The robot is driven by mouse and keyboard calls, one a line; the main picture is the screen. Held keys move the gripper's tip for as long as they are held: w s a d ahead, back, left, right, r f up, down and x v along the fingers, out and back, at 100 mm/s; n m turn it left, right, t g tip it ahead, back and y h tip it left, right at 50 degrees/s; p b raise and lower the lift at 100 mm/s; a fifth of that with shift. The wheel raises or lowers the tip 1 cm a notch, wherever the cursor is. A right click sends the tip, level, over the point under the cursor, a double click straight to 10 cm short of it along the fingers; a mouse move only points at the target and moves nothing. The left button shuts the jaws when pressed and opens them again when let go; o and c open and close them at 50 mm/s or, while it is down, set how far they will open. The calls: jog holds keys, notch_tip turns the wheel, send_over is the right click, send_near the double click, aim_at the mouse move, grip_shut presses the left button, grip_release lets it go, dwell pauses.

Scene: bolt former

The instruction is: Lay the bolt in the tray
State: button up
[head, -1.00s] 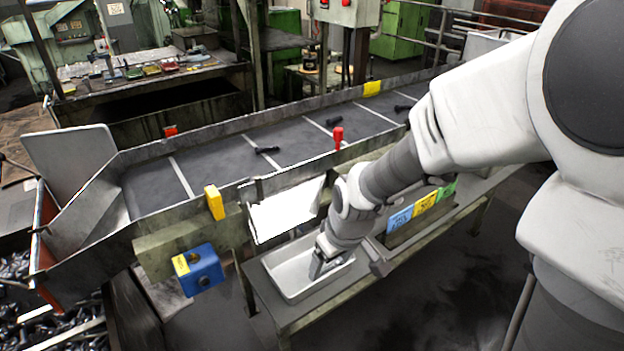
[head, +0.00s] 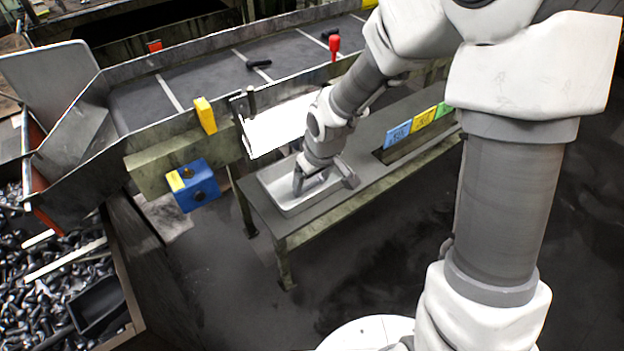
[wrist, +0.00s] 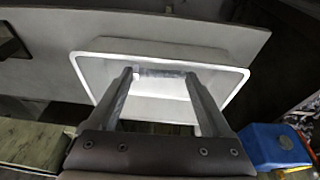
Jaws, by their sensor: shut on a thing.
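The tray (head: 272,204) is a shallow pale metal pan on the bench beside the conveyor. In the wrist view the tray (wrist: 240,80) lies right below my fingers. My gripper (head: 325,182) points down at the tray, its fingertips at or just above the tray's inside; the exact height is unclear. In the wrist view my gripper (wrist: 160,74) has its two fingers well apart, shut on a thin grey piece that spans between the tips, which I take as the bolt (wrist: 160,73). The bolt is not distinguishable in the head view.
Dark bolts (head: 259,63) lie on the conveyor (head: 210,85) behind. A white panel (head: 275,125) stands close behind the tray. A blue button box (head: 196,186) is to the left. Coloured cards (head: 398,133) stand on the bench to the right. A bolt bin (head: 50,245) is at lower left.

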jog(key=shift+f+b, duration=0.55)
jog(key=shift+f, duration=0.1)
jog(key=o, duration=1.3)
jog(key=shift+r, duration=0.1)
jog(key=shift+o, duration=0.2)
jog(key=shift+r+p, duration=0.55)
jog(key=shift+p, duration=0.05)
jog(key=p+v, duration=0.3)
jog(key=v, duration=0.9)
jog(key=shift+d, duration=0.1)
